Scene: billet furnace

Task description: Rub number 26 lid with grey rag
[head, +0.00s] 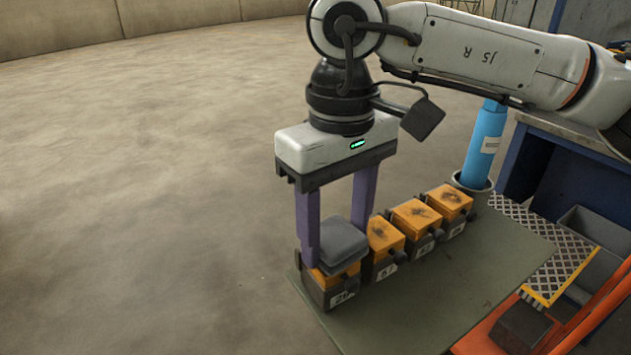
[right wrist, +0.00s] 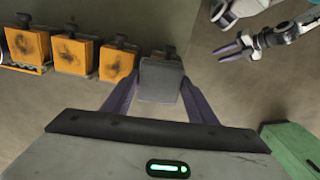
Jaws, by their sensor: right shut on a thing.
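The number 26 box (head: 342,296) is the nearest of a row of dark boxes with orange lids. Its orange lid (head: 349,271) shows only as a strip under the folded grey rag (head: 342,241). My right gripper (head: 336,238) is shut on the rag, with a purple finger on either side. The rag sits over the lid and seems to touch it.
Box 51 (head: 382,267) and two further boxes with scuffed orange lids (head: 416,214) (head: 449,198) continue the row on a green-grey mat (head: 440,300). Behind stands a blue cylinder (head: 485,140) in a grey holder. A brush (head: 525,320) lies at lower right. Floor at left is clear.

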